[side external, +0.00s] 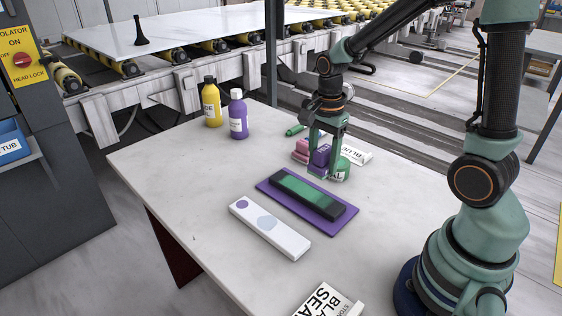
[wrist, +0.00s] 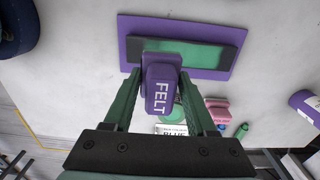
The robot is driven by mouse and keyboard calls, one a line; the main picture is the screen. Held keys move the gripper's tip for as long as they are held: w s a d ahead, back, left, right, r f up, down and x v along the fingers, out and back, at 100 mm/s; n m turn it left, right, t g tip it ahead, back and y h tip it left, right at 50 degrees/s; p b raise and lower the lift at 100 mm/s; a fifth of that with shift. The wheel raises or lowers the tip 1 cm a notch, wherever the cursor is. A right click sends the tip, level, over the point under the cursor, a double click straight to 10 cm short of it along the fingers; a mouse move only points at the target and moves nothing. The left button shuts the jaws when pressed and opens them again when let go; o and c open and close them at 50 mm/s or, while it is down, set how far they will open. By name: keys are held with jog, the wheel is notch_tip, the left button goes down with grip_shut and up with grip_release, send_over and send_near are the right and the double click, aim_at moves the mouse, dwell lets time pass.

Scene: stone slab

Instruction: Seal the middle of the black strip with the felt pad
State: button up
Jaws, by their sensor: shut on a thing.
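My gripper (side external: 324,150) is shut on the purple felt pad (side external: 321,156), just behind the purple mat (side external: 341,223). The wrist view shows the pad (wrist: 161,90), lettered FELT, between the fingers of my gripper (wrist: 160,78). The black strip (side external: 336,209) lies on the mat, with a green area over its middle and dark ends. In the wrist view the strip (wrist: 228,59) lies beyond the pad, whose far end overlaps its near edge in the picture. The pad looks held above the table and apart from the strip; its underside is hidden.
A white bar with round spots (side external: 270,229) lies in front of the mat. Beside the pad are a pink block (side external: 301,149), a green-lidded jar (side external: 342,166) and a white box (side external: 357,152). Yellow (side external: 212,104) and purple (side external: 238,118) bottles stand farther left. The left tabletop is clear.

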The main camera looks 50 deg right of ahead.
jog(key=shift+f, duration=3.2)
jog(key=shift+w+f, duration=0.2)
jog(key=shift+f, duration=1)
jog(key=shift+c, duration=0.6)
jog(key=shift+s+r, duration=0.2)
jog(key=shift+r, duration=0.05)
grip_shut()
jog(key=shift+r, duration=3.85)
jog(key=s+d+r, duration=0.3)
jog(key=d+r, duration=0.2)
jog(key=d, duration=0.3)
notch_tip(320, 180, up, 4)
send_over(371, 194)
notch_tip(371, 194, down, 20)
jog(key=shift+d+r, duration=0.1)
